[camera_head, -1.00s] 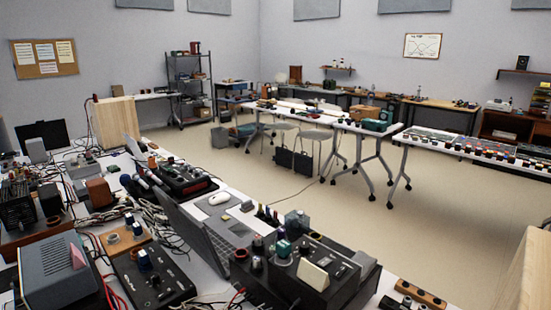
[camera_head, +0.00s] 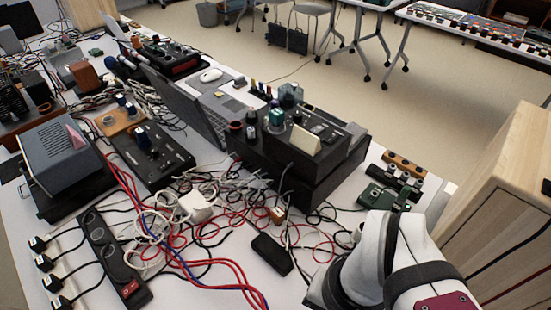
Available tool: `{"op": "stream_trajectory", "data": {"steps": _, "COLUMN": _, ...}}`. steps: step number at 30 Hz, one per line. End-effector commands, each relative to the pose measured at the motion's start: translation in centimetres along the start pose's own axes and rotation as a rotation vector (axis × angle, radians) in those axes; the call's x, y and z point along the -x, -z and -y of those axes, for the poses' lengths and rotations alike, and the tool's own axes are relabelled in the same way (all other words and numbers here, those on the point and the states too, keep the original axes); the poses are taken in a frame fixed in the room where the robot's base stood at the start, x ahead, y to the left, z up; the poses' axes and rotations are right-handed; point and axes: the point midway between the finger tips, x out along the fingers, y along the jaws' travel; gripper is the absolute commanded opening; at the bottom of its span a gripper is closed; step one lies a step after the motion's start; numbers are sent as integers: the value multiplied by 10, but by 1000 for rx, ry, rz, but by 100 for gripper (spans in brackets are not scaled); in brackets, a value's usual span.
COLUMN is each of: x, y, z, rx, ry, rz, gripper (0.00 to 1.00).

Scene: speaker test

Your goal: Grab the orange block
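A small orange-tan block (camera_head: 278,214) lies among tangled cables on the white table, in front of the black box with knobs. It is too small to tell for sure that it is the orange block. An orange-brown block (camera_head: 85,76) stands farther back at the left, among other devices. My white arm shows at the lower right, with black bands and a dark red panel. It is to the right of the small block and apart from it. My gripper's fingers are not visible.
Red, white and black cables cover the table's middle. The black knob box (camera_head: 290,150), an open laptop (camera_head: 195,105) and a grey device (camera_head: 62,150) stand around them. A black adapter (camera_head: 271,254) and a power strip (camera_head: 112,258) lie in front. A wooden cabinet (camera_head: 500,190) stands at the right.

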Motion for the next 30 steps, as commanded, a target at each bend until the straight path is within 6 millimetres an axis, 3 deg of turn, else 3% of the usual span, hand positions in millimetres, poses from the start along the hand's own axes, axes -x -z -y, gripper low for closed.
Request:
{"op": "stream_trajectory", "data": {"steps": 9, "x": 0, "y": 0, "z": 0, "rx": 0, "ry": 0, "rz": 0, "gripper": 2}}
{"op": "stream_trajectory", "data": {"steps": 21, "x": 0, "y": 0, "z": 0, "rx": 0, "ry": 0, "rz": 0, "gripper": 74}}
{"op": "stream_trajectory", "data": {"steps": 30, "x": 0, "y": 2, "z": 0, "rx": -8, "ry": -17, "rz": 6, "gripper": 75}}
